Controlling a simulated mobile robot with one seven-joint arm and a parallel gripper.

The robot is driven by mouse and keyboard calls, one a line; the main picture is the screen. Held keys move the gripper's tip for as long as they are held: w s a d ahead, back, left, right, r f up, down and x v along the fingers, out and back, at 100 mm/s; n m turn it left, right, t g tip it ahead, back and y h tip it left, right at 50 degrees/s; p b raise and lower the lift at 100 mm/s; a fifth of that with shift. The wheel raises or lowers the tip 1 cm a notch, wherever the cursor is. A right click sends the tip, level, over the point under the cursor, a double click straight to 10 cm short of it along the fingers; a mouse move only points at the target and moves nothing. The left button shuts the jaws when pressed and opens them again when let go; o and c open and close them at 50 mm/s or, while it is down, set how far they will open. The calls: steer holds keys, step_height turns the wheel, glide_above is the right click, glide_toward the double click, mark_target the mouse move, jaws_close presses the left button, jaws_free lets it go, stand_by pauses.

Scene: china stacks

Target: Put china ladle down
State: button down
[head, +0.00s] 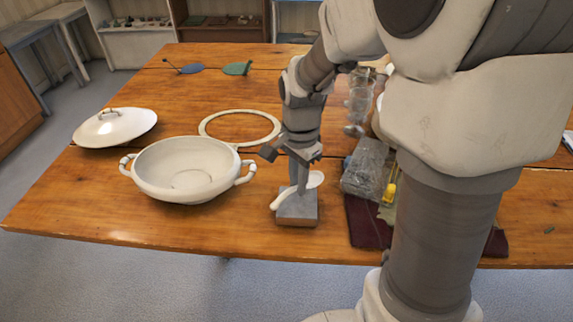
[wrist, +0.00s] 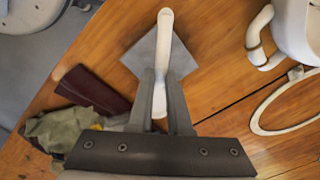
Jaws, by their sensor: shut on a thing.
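The white china ladle (wrist: 164,45) is held between the two fingers of my gripper (wrist: 160,85) in the wrist view. Its long end points away from the gripper, and part of it shows between the fingers. In the head view the ladle (head: 316,180) and my gripper (head: 297,188) are just over a grey square block (head: 297,217) near the table's front edge. The block also shows beneath the ladle in the wrist view (wrist: 137,58). I cannot tell whether the ladle touches the block. My fingers hide part of the ladle.
A white two-handled tureen (head: 190,188) stands left of the block, with a white lid (head: 115,127) further left. A white ring (head: 206,122) lies behind. A clear wrapped item (head: 365,168) and dark red cloth (head: 365,227) are close on the right. Bare wooden table (head: 110,205) lies front left.

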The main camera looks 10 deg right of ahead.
mark_target(297, 202)
steer(key=shift+f+b, duration=0.45)
steer(key=shift+f, duration=1.1)
steer(key=shift+f, duration=0.1)
steer(key=shift+f, duration=0.15)
steer(key=c, duration=0.9)
jaws_free()
steer(key=shift+o, duration=0.2)
